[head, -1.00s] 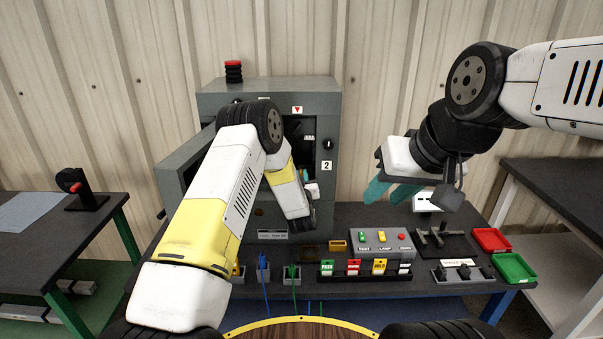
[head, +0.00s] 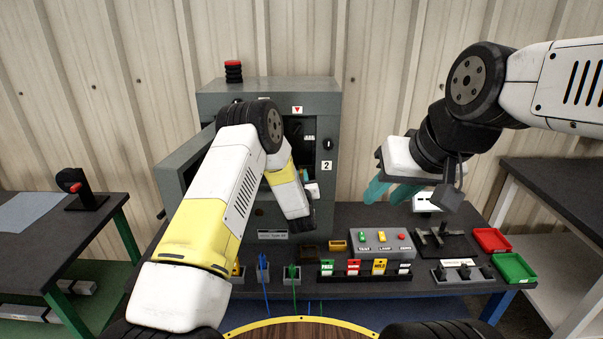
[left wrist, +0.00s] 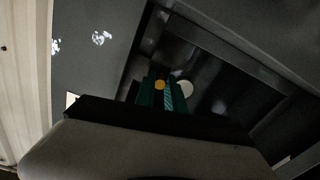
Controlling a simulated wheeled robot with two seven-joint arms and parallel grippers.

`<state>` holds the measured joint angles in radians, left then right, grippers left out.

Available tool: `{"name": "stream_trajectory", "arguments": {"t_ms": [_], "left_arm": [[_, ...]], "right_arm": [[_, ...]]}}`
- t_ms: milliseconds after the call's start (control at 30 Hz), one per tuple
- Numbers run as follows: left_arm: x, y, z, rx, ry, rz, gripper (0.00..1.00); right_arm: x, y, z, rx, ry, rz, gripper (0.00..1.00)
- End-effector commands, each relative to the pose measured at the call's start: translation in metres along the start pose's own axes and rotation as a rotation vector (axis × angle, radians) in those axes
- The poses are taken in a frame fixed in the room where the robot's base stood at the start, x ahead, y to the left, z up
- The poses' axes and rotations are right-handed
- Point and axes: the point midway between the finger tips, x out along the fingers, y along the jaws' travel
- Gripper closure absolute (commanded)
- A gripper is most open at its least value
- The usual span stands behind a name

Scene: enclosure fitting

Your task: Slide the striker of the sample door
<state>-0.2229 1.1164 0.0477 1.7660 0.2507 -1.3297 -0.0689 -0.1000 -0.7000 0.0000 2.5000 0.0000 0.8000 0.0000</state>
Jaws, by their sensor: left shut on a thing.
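The grey sample cabinet (head: 270,88) stands at the back of the bench with its door (head: 180,172) swung open to the left. My right gripper (head: 388,193) hangs open and empty above the bench.
Below are a button box (head: 383,242), a tag rack (head: 365,276), and red (head: 491,240) and green (head: 514,267) trays. A red-topped beacon (head: 233,71) stands on the cabinet. A side table (head: 30,240) is at left.

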Motion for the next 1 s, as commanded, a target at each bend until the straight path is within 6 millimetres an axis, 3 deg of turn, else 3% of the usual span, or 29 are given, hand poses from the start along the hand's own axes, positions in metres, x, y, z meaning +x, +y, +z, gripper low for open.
{"name": "stream_trajectory", "arguments": {"t_ms": [233,467,500,600,1000], "left_arm": [[-0.001,-0.021,-0.002,0.002,-0.003,-0.003,1.0],[-0.001,-0.019,-0.002,0.0,-0.004,0.0,1.0],[-0.001,-0.019,-0.002,0.0,-0.004,0.0,0.8],[-0.001,-0.019,-0.003,0.0,-0.003,0.0,0.64],[-0.008,-0.019,-0.003,0.0,-0.002,0.0,0.64]], "right_arm": [[0.0,0.0,0.0,0.0,0.0,0.0,0.66],[0.0,0.0,0.0,0.0,0.0,0.0,0.66],[0.0,0.0,0.0,0.0,0.0,0.0,0.66],[0.0,0.0,0.0,0.0,0.0,0.0,0.66],[0.0,0.0,0.0,0.0,0.0,0.0,0.66]]}}
